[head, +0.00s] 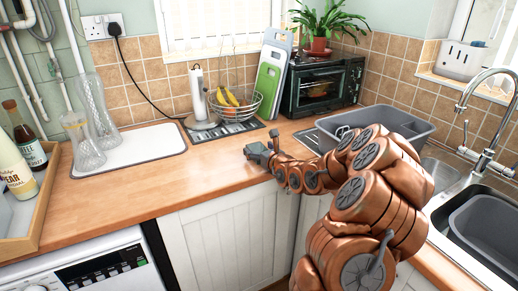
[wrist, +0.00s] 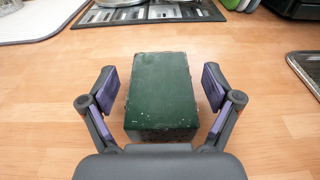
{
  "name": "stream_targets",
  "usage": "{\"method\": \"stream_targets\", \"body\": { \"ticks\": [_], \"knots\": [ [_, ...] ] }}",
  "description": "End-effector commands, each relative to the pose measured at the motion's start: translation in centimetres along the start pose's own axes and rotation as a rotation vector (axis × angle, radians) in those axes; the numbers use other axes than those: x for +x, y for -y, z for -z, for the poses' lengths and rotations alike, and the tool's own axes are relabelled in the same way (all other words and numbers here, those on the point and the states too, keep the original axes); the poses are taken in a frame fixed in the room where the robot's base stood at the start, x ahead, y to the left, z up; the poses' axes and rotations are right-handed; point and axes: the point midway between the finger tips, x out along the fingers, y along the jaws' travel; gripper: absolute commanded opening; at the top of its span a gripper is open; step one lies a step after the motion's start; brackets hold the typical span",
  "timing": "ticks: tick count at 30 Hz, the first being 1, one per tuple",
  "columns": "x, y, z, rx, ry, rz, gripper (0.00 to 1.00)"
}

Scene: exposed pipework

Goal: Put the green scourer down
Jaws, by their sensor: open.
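The green scourer (wrist: 160,92) is a dark green block. In the wrist view it lies on the wooden worktop (wrist: 270,135), between the two fingers of my gripper (wrist: 161,90). The fingers stand apart, with a gap of bare worktop on each side of the scourer. The scourer is hard to make out there.
A grey mat (wrist: 200,12) lies beyond the scourer. A grey basin (head: 420,130) stands at the right by the sink.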

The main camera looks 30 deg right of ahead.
Motion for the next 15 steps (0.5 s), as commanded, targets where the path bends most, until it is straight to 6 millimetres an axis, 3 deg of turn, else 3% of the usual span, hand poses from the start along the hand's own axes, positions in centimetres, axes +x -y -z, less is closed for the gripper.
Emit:
{"method": "stream_targets", "body": {
  "ticks": [2, 15],
  "knots": [
    [-0.2, -0.1, -0.6, 0.002, -0.010, -0.003, 0.89],
    [-6.5, 0.0, -0.6, 0.001, 0.003, 0.000, 0.89]
  ]
}}
